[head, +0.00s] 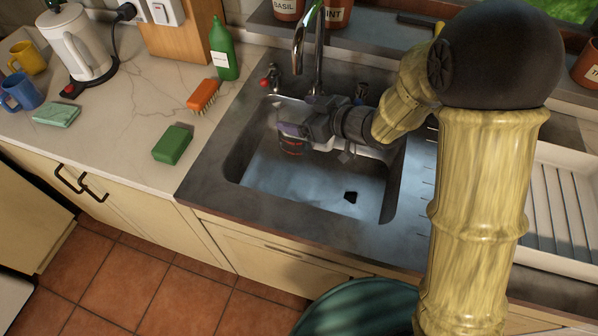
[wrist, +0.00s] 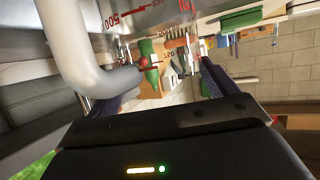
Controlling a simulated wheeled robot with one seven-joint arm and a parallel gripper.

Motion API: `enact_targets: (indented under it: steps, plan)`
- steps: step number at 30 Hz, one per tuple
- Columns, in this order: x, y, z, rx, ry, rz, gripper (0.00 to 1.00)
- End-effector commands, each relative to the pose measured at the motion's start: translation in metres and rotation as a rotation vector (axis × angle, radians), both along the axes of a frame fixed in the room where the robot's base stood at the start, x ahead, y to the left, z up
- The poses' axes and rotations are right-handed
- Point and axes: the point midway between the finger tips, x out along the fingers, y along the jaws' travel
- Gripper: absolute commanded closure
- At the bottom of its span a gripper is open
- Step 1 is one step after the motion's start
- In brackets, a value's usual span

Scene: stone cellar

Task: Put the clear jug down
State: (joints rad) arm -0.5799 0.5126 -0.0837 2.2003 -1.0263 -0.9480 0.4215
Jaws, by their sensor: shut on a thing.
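My gripper (head: 290,132) is over the back part of the sink basin (head: 300,188), below and beside the tap. In the wrist view, the clear jug wall (wrist: 150,16) with red measuring marks shows at the top, close to the fingers. A pale curved piece at the left there looks like its handle. I cannot tell whether the jug touches the basin.
The tap (head: 300,45) stands right behind the gripper. Left of the sink are a green bottle (head: 223,50), an orange brush (head: 203,95) and a green sponge (head: 172,145). The worktop (head: 120,165) in front of the sponge is bare. A draining rack (head: 565,205) is at right.

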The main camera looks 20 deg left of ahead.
Motion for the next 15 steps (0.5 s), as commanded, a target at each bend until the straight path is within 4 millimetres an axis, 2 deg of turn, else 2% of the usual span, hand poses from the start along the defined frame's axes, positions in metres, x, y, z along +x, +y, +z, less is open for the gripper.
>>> enact_targets:
  steps: [9, 11, 15]
  plan:
    - [0.0, 0.0, -0.002, 0.0, 0.001, 0.001, 0.57]
    - [0.0, 0.0, -0.007, -0.001, 0.003, 0.0, 0.57]
    - [-0.001, 0.0, -0.032, -0.004, 0.006, 0.0, 0.57]
